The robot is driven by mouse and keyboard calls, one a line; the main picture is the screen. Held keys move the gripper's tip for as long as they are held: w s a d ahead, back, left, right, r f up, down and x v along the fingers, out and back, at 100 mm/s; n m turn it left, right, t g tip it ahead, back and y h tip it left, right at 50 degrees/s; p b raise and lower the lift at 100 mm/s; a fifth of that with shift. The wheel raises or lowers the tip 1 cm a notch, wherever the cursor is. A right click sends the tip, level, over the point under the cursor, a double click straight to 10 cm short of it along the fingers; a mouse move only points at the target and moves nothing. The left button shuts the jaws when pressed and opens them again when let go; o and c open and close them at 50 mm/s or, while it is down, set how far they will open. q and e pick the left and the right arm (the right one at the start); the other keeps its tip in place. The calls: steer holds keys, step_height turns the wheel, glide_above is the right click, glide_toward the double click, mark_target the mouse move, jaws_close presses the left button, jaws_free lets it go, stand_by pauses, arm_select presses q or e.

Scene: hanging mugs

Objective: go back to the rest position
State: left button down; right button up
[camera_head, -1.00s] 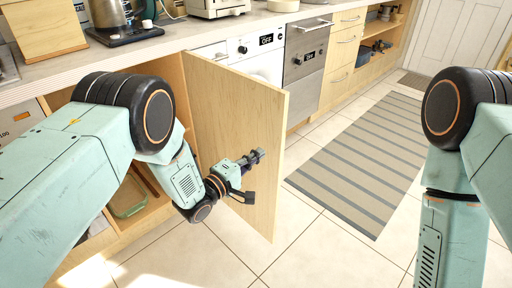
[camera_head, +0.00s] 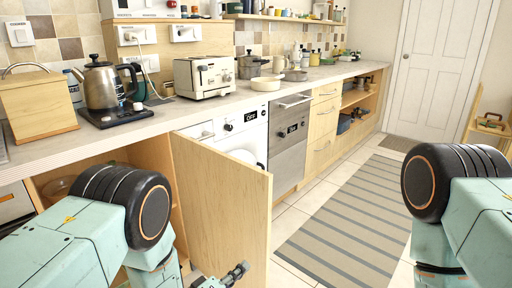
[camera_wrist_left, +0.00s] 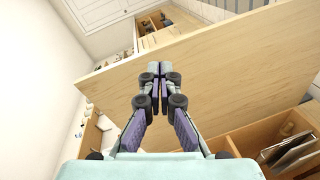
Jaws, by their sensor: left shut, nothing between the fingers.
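My left gripper (camera_head: 238,272) shows at the bottom of the head view, in front of the open cabinet door (camera_head: 225,200). In the left wrist view the left gripper (camera_wrist_left: 160,78) has its fingers together with nothing between them. The door (camera_wrist_left: 230,75) spans that view behind the fingers; I cannot tell whether they touch it. My right arm comes in at the right of the head view, but its gripper is out of frame.
The open cabinet (camera_head: 60,180) is at the left. The counter (camera_head: 190,112) above it holds a kettle (camera_head: 102,85), a toaster (camera_head: 204,76) and a wooden box (camera_head: 38,103). A striped rug (camera_head: 345,225) lies on clear floor to the right.

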arm_select(q)
steer(key=s+a+f+m+g+y, duration=0.35)
steer(key=s+a+f, duration=0.25)
steer(key=s, duration=0.3)
steer(key=s+a+f+m+g+y, duration=0.3)
steer(key=s+a+f+g, duration=0.1)
steer(key=s+a+f, duration=0.3)
steer(key=s+a+r+g+y, duration=0.1)
steer(key=s+a+g, duration=0.1)
steer(key=s, duration=0.8)
steer(key=s+a+r+g+y, duration=0.1)
steer(key=s+a+r+g, duration=0.1)
steer(key=s, duration=0.8)
steer(key=shift+s+a+r+g+y, duration=0.2)
steer(key=shift+a+g+y, duration=0.15)
steer(key=shift+a+g, duration=0.45)
steer(key=shift+f+m, duration=0.1)
steer(key=shift+m, duration=0.15)
steer(key=shift+s, duration=0.15)
